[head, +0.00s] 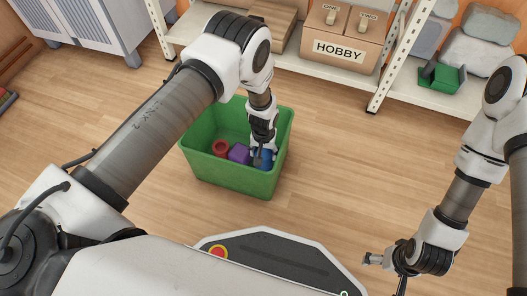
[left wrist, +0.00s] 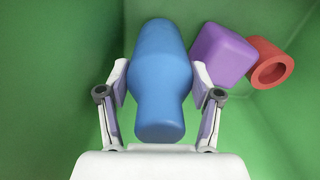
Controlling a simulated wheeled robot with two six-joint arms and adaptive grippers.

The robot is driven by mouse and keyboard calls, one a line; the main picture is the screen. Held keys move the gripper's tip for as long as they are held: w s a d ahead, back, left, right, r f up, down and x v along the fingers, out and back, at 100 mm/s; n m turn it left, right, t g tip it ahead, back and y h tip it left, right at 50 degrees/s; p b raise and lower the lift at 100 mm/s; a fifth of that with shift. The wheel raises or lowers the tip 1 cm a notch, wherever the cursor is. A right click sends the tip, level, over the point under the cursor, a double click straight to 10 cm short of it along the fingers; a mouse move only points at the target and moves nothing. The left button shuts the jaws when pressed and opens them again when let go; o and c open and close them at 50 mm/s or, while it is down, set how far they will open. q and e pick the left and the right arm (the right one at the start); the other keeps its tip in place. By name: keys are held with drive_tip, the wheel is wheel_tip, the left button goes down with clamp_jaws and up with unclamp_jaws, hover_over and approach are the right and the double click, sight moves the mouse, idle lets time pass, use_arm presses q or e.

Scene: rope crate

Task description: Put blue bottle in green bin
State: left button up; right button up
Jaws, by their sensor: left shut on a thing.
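The green bin (head: 233,181) stands on the wooden floor in the middle of the head view. My left gripper (head: 259,158) reaches down into it near its right side. It is shut on the blue bottle (left wrist: 160,65), which shows between the two fingers in the left wrist view. In the head view the blue bottle (head: 267,156) is partly hidden by the gripper. The green walls of the bin surround the bottle in the left wrist view. My right gripper (head: 376,261) is at the lower right of the head view, away from the bin; its jaws are too unclear to judge.
A purple block (head: 239,153) and a red ring-like piece (head: 220,148) lie in the bin, left of the bottle. A shelf with a HOBBY box (head: 338,47) and a small green container (head: 443,77) stands behind. The floor right of the bin is clear.

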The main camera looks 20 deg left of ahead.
use_arm(q)
drive_tip(key=shift+f+b, duration=0.45)
drive_tip(key=shift+f, duration=0.05)
drive_tip(key=o, duration=1.5)
wheel_tip(320, 180, up, 12)
drive_tip(key=shift+r, duration=0.1)
